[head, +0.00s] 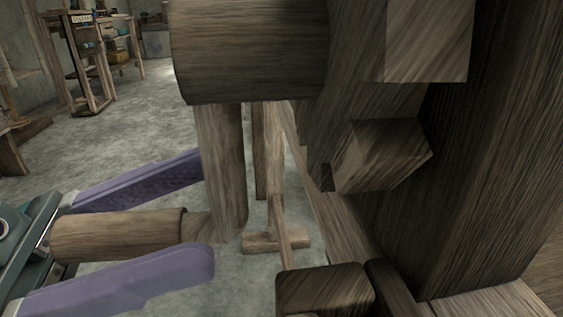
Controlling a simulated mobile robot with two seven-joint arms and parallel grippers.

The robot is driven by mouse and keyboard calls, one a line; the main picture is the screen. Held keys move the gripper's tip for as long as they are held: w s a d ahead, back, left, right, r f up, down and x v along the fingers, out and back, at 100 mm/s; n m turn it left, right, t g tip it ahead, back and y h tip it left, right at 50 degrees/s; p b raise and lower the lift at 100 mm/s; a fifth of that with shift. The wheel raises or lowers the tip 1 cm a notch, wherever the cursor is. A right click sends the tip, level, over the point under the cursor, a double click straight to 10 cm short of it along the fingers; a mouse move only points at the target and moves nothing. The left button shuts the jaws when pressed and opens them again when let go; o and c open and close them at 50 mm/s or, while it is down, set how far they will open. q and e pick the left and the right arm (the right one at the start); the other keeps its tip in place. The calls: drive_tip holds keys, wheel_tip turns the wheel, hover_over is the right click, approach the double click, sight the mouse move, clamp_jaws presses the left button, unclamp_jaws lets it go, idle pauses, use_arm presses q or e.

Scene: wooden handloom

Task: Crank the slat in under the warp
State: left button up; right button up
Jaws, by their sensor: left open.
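My left gripper (207,208) comes in from the left with its two long purple fingers spread apart. A round wooden crank handle (118,236) lies between the fingers, one above and one below it in the picture, with its near end close to the palm. Whether either finger touches the handle, I cannot tell. The handle joins the lower end of an upright wooden bar (223,165), which rises to a thick round beam (250,52) at the top. I cannot make out the slat or the warp. My right gripper is not in view.
The loom's dark heavy timbers (490,150) fill the right side, with a square block (382,155) jutting out. A wooden foot (276,241) stands on the grey floor (145,125). Shelving (88,60) stands far back left. Open floor lies left of the loom.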

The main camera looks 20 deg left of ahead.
use_arm(q)
clamp_jaws()
idle(0.3)
idle(1.0)
